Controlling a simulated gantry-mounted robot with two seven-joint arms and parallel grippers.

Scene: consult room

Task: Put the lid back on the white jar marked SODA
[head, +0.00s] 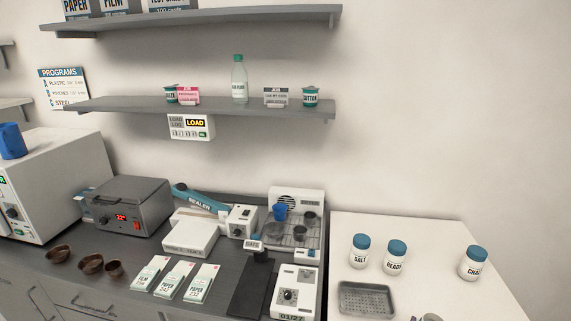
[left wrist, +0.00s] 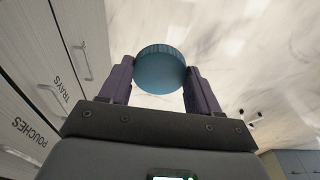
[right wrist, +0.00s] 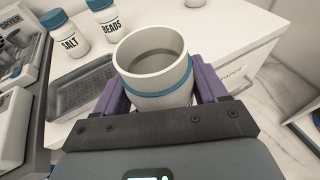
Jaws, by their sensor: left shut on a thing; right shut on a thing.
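My left gripper (left wrist: 159,70) is shut on a round blue lid (left wrist: 160,66) with a ribbed edge. The lid is held above the pale marble-like floor, beside the drawers. My right gripper (right wrist: 160,88) is shut on an open white jar (right wrist: 150,60) with a blue band below its rim. The jar looks upright, with a grey surface inside. Its lower part and any label are hidden, so I cannot read SODA on it. The lid and jar are apart; neither wrist view shows both. Neither gripper shows clearly in the head view.
The white counter (head: 430,265) holds lidded jars marked SALT (head: 359,252), BEADS (head: 394,258) and CHAR (head: 473,263), and a grey perforated tray (head: 366,300). The dark bench at left is crowded with devices, cups and packets. Drawers (left wrist: 45,75) flank my left gripper.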

